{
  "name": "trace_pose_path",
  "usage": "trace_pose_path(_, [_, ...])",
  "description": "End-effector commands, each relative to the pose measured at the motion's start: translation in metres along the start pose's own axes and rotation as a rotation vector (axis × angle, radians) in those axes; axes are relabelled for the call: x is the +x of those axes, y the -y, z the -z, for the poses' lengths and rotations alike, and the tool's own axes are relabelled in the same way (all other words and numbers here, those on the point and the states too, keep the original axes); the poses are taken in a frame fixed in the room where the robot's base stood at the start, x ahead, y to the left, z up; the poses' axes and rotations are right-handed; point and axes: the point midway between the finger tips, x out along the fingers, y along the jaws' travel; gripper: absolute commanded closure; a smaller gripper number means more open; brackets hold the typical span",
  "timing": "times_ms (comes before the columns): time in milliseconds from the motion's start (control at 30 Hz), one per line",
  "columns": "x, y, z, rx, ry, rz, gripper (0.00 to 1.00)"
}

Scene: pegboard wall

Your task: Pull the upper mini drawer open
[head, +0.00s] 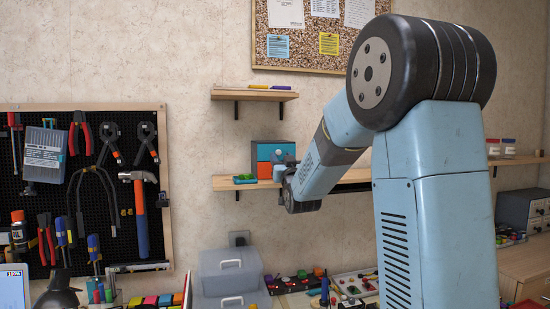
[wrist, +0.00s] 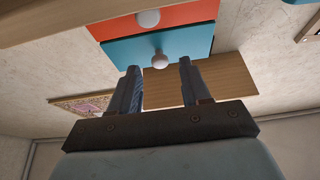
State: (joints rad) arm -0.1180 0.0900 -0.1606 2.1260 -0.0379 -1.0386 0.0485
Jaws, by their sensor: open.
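The mini drawer unit stands on the middle wall shelf, with a blue upper drawer (head: 268,149) and an orange lower drawer (head: 264,171). The wrist view is upside down, so the blue upper drawer (wrist: 125,47) shows below the orange lower drawer (wrist: 185,14). Each drawer has a round white knob. My gripper (wrist: 158,67) is open and empty. Its fingers point at the blue drawer, with the upper knob (wrist: 160,61) appearing between the fingertips; contact is not visible. In the head view my wrist hides part of the unit's right side.
A small green and blue item (head: 245,179) lies on the middle shelf (head: 225,184), left of the unit. A higher shelf (head: 254,95) with pens hangs above. A pegboard with tools (head: 85,230) is at left. A cluttered bench lies below.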

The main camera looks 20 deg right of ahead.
Motion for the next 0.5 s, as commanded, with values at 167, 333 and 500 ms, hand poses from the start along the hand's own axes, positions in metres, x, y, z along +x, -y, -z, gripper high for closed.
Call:
trace_pose_path(167, [0.016, 0.000, 0.000, 0.000, 0.000, 0.000, 0.53])
trace_pose_path(333, [0.021, 0.000, 0.000, 0.001, 0.000, 0.000, 0.53])
trace_pose_path(500, [0.021, 0.001, 0.000, 0.001, 0.001, 0.001, 0.53])
